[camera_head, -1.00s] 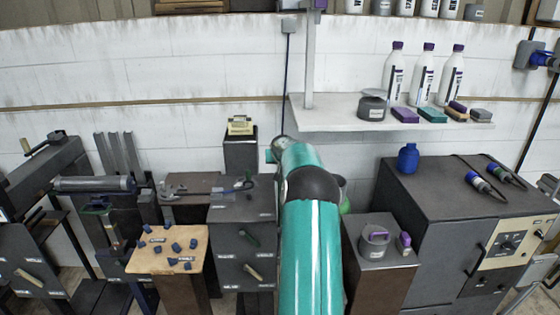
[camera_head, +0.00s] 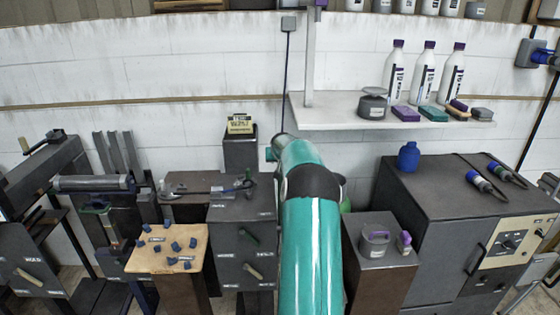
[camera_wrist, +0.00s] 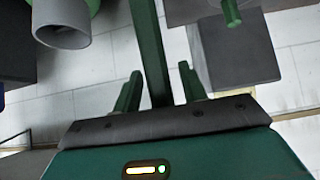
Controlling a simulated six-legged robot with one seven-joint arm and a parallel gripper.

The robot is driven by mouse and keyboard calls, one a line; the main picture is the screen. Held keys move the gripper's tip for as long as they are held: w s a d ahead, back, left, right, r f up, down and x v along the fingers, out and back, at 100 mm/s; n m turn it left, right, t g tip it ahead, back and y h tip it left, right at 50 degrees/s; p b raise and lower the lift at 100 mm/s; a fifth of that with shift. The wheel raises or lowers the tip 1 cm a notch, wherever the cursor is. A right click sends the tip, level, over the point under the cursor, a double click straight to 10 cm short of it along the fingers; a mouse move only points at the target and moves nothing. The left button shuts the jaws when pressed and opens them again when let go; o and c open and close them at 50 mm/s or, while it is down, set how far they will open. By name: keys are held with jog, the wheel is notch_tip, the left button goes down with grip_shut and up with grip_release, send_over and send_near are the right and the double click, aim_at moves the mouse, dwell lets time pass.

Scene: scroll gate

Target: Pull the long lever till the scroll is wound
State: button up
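In the wrist view a long green bar (camera_wrist: 150,50), likely the long lever, runs down from the top edge between the two fingers of my gripper (camera_wrist: 158,88). The fingers stand apart, with gaps on both sides of the bar. I cannot tell whether the bar is at the fingers' depth. In the head view my teal arm hides the gripper and the bar. No scroll is plain to see; a small pale sign with dark lettering (camera_head: 239,124) stands on a dark post left of the arm.
A dark cabinet (camera_head: 243,215) with a green and a tan handle stands left of my arm. A wooden-topped stand (camera_head: 150,262) holds several small blue pieces. On the right are a low pedestal (camera_head: 393,252) and a large dark cabinet (camera_head: 430,185). A shelf (camera_head: 330,118) with bottles hangs behind.

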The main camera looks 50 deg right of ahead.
jog(key=v, duration=1.4)
jog(key=shift+f, duration=0.2)
